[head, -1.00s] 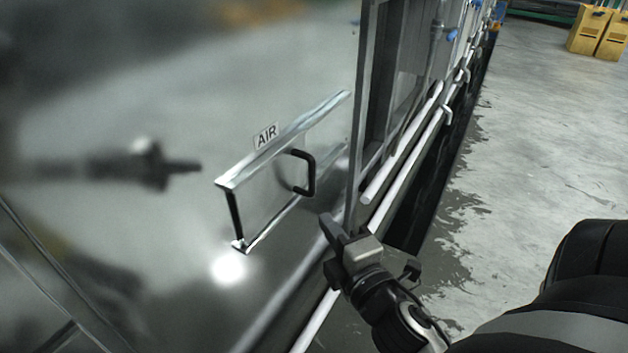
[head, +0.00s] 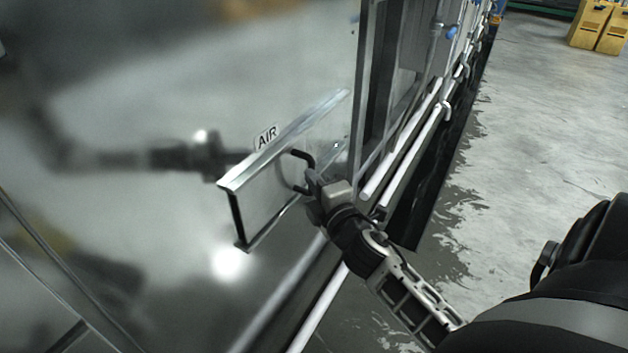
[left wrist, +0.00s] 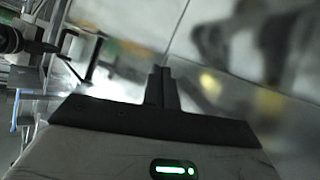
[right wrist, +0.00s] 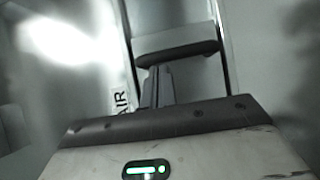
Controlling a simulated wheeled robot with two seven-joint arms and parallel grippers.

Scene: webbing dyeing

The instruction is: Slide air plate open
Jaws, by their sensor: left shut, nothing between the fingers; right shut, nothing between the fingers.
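The air plate (head: 262,197) is a flat panel between two slanted metal rails on the shiny wall, with an AIR label (head: 266,137) above it. Its black bar handle (head: 303,157) is at the right end of the panel, partly hidden by my right gripper (head: 309,180). My right gripper is shut and empty, its tips at the handle. In the right wrist view the closed fingers (right wrist: 160,78) point at the dark handle bar (right wrist: 180,52) and overlap it; contact cannot be told. My left gripper (left wrist: 162,75) is shut and empty in front of the shiny wall, outside the head view.
The upper rail (head: 290,138) and a black end stop (head: 237,221) frame the plate. A glass-like panel edge (head: 358,100) and white pipes (head: 400,150) stand close to the right. Grey floor (head: 540,130) is open beyond, with yellow boxes (head: 598,25) far back.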

